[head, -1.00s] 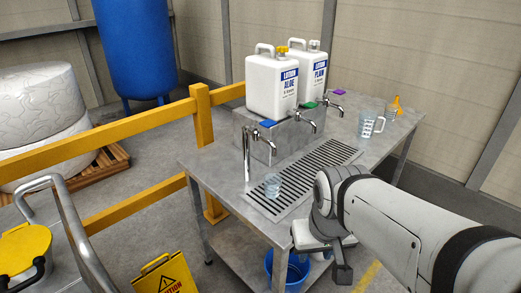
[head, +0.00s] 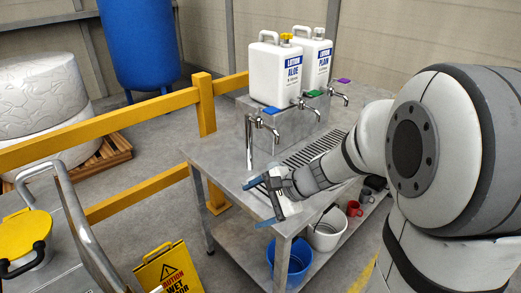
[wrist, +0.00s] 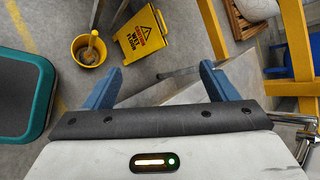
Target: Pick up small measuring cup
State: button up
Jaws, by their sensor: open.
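The small measuring cup does not show in either view now; my gripper and forearm cover the front end of the table where a small clear cup stood earlier. My gripper (head: 259,203) is open, with its blue fingers apart over the near left corner of the steel table (head: 213,158). In the wrist view my gripper (wrist: 160,82) shows both blue fingers spread. Between and beyond them are the floor and a pale edge or surface, and no cup. The larger measuring cup seen earlier is also hidden behind my arm.
Two white lotion jugs (head: 277,72) (head: 313,62) stand above metal taps (head: 266,124). A slotted drain (head: 313,148) runs along the table. A yellow railing (head: 130,118) and caution sign (head: 168,271) stand left.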

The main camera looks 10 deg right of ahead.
jog(key=w+d+f+m+t, duration=0.2)
jog(key=w+d+f+m, duration=0.1)
jog(key=w+m, duration=0.2)
jog(key=w+d+f+m+t+h+b, duration=0.1)
jog(key=w+d+f+m+t, duration=0.2)
jog(key=w+m, duration=0.3)
jog(key=w+d+f+m+t+h, duration=0.1)
jog(key=w+d+f+m+t, duration=0.2)
jog(key=w+d+f+m, duration=0.1)
jog(key=shift+w+d+f+m, duration=0.1)
jog(key=shift+w+d+m, duration=0.3)
jog(key=shift+w, duration=0.3)
jog(key=shift+w+d+f+m, duration=0.1)
jog(key=shift+w+d+m, duration=0.15)
jog(key=shift+w+m, duration=0.35)
jog(key=shift+w+f+t, duration=0.15)
jog(key=shift+w+t, duration=0.15)
jog(key=shift+w, duration=0.1)
jog(key=x, duration=0.7)
jog(key=shift+w+d+p, duration=0.1)
jog(key=shift+d+p, duration=0.15)
jog(key=shift+p, duration=0.1)
jog(key=c, duration=1.2)
